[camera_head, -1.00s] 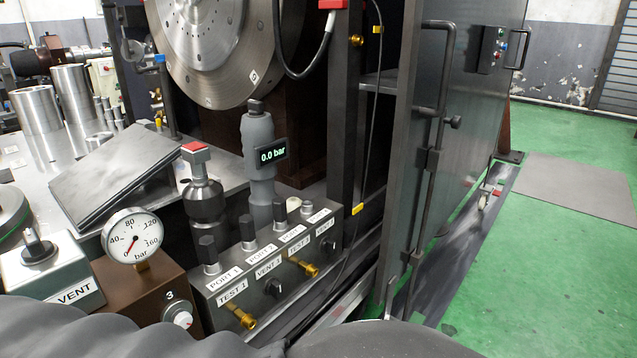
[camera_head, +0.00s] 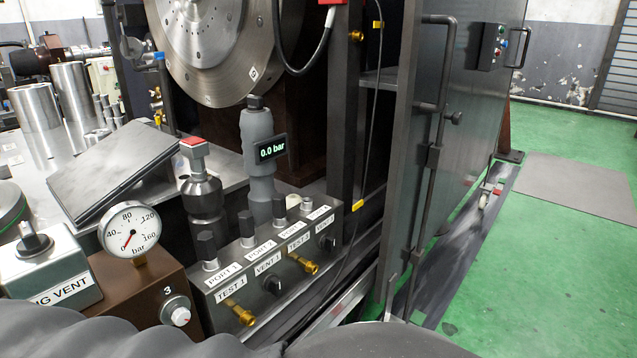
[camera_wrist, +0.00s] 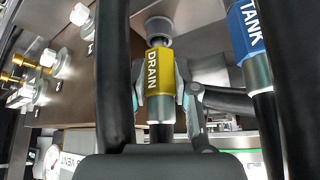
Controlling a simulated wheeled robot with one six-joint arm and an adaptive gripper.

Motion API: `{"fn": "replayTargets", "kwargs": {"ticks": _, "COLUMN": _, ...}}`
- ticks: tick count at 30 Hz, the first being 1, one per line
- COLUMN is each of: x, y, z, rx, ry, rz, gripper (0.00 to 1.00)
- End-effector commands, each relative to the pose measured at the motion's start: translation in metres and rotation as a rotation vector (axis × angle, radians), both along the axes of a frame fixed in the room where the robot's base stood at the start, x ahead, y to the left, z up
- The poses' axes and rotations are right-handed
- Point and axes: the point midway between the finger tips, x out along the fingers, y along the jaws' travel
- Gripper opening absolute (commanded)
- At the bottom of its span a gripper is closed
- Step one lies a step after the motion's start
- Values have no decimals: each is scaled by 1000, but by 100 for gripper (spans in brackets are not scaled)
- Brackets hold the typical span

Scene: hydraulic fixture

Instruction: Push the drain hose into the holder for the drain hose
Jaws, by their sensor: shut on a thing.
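The drain hose (camera_wrist: 159,71) shows in the wrist view with a yellow DRAIN label and a metal end pointing up. My gripper (camera_wrist: 163,92) is shut on it, with one finger on each side of the label. A grey round socket (camera_wrist: 158,27), which looks like the holder, is right above the hose end and in line with it. The end appears to be at the socket's mouth; I cannot tell how deep it sits. Neither the gripper nor the drain hose shows in the head view.
A blue-labelled TANK hose (camera_wrist: 246,35) hangs close on the right in the wrist view. Several white-capped fittings (camera_wrist: 63,64) are on the left panel. In the head view, a port block (camera_head: 270,270) and a pressure gauge (camera_head: 130,232) stand in front; green floor (camera_head: 540,260) is clear at right.

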Motion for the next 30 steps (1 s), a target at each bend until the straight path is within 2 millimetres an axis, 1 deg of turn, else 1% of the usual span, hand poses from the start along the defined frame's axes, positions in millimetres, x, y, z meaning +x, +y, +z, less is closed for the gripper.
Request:
{"fn": "replayTargets", "kwargs": {"ticks": 15, "x": 0, "y": 0, "z": -12, "rx": 0, "ry": 0, "rz": 0, "gripper": 0}}
{"fn": "replayTargets", "kwargs": {"ticks": 30, "x": 0, "y": 0, "z": -12, "rx": 0, "ry": 0, "rz": 0, "gripper": 0}}
